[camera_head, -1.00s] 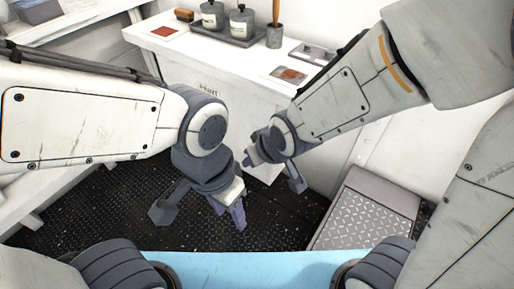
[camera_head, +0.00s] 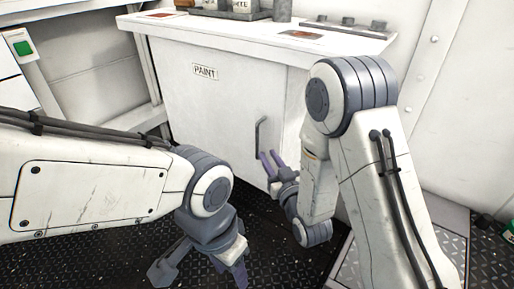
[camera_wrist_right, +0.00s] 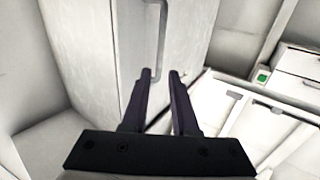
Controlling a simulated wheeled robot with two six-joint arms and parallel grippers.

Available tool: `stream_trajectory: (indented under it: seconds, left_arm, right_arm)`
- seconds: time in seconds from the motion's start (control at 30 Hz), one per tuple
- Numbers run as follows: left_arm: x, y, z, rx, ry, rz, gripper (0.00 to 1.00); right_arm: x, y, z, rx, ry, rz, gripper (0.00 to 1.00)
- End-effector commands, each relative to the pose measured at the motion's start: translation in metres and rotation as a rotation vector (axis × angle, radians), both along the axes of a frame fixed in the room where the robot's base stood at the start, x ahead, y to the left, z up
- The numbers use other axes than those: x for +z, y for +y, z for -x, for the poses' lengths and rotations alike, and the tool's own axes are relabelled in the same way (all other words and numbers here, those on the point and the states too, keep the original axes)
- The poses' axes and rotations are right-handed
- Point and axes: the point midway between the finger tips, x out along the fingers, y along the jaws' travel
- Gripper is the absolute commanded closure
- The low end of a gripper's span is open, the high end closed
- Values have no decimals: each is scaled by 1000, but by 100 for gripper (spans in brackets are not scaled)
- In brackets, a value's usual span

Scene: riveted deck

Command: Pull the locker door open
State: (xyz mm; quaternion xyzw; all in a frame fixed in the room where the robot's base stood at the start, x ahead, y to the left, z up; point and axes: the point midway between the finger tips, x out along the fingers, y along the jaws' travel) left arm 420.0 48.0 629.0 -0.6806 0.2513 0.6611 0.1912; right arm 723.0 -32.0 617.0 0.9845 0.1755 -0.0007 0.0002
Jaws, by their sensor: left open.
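The white locker door (camera_head: 208,100) with a PAINT label stands under a counter and looks shut. Its grey upright bar handle (camera_head: 259,133) is near the door's right edge. The handle also shows in the right wrist view (camera_wrist_right: 162,35), with the door (camera_wrist_right: 105,50) behind it. My right gripper (camera_head: 267,160) is close to the handle's lower end. In the right wrist view its two fingers (camera_wrist_right: 160,73) are apart, with the handle just beyond and between the tips. Contact cannot be told. My left gripper (camera_head: 232,272) is open and low over the deck, away from the door.
The white counter top (camera_head: 230,27) carries a grey tray with tins and a small rack (camera_head: 345,28). A bench with a green button (camera_head: 22,47) stands at the left. A metal-plated step (camera_head: 350,268) is at lower right. Dark tread deck lies below.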

Motion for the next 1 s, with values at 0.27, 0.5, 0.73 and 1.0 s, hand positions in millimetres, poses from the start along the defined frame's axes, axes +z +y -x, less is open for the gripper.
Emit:
stream_trajectory:
  seconds: [0.27, 0.5, 0.73, 1.0]
  left_arm:
    - [-12, 0, 0, 0, -1, 1, 50]
    - [-20, 0, 0, 0, 0, 0, 50]
    - [-22, 0, 0, 0, 0, 0, 50]
    - [-22, 0, 0, 0, 0, 0, 50]
  right_arm:
    - [1, 16, -42, 1, -7, -2, 73]
    - [0, 30, -79, 1, -4, -3, 73]
    - [1, 35, -94, 1, -2, -2, 73]
    - [1, 35, -94, 1, -1, 0, 81]
